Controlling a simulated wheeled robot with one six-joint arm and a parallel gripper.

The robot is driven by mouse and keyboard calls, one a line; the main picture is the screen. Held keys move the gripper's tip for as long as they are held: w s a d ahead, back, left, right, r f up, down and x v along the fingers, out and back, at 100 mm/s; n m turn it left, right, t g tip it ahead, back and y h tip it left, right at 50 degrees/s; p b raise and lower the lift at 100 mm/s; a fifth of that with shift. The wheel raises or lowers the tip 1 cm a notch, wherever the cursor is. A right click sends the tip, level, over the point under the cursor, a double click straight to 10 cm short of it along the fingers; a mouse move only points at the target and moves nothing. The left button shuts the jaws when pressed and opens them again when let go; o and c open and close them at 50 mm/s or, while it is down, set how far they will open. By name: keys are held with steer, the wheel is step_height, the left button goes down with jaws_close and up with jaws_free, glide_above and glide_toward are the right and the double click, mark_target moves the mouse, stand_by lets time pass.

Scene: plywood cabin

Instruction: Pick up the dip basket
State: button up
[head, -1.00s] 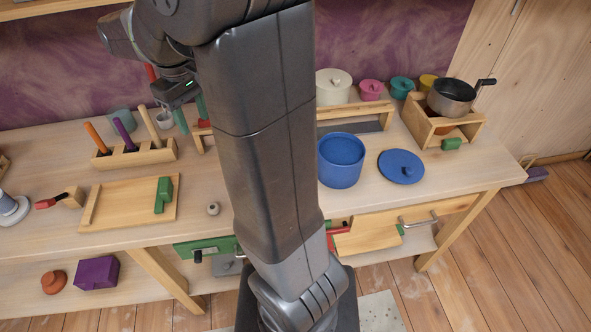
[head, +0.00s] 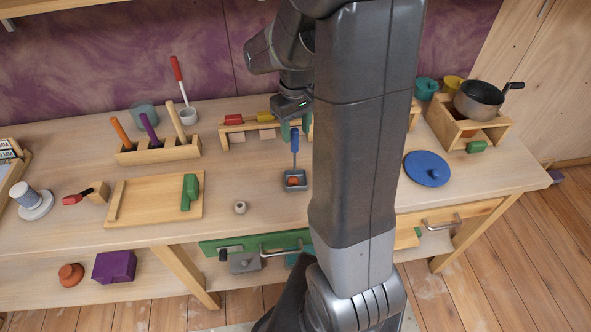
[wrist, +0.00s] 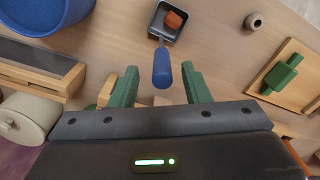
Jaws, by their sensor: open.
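The dip basket is a small dark square basket (head: 295,181) with a blue handle (head: 295,141), on the table left of my arm. An orange-red block lies in it. The basket also shows at the top of the wrist view (wrist: 168,22), its blue handle pointing toward my gripper. My gripper (wrist: 160,70) is open, with green fingers to the left and right of the handle's end. The handle appears between the fingertips; I cannot tell how far above it they are. In the head view my gripper (head: 295,122) is just behind the handle.
A low wooden rack (head: 236,127) stands behind the basket. A small round piece (head: 240,207) and a wooden board (head: 130,201) are to the left. A large blue pot (wrist: 42,12) and a pale pot (wrist: 24,118) show at left in the wrist view. A blue lid (head: 427,168) lies right of my arm.

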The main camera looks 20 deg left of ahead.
mark_target(295, 150)
steer(key=shift+s+f+p, duration=0.1)
steer(key=shift+f+p, duration=0.45)
steer(key=shift+f, duration=2.05)
steer(key=shift+c, duration=0.4)
jaws_close()
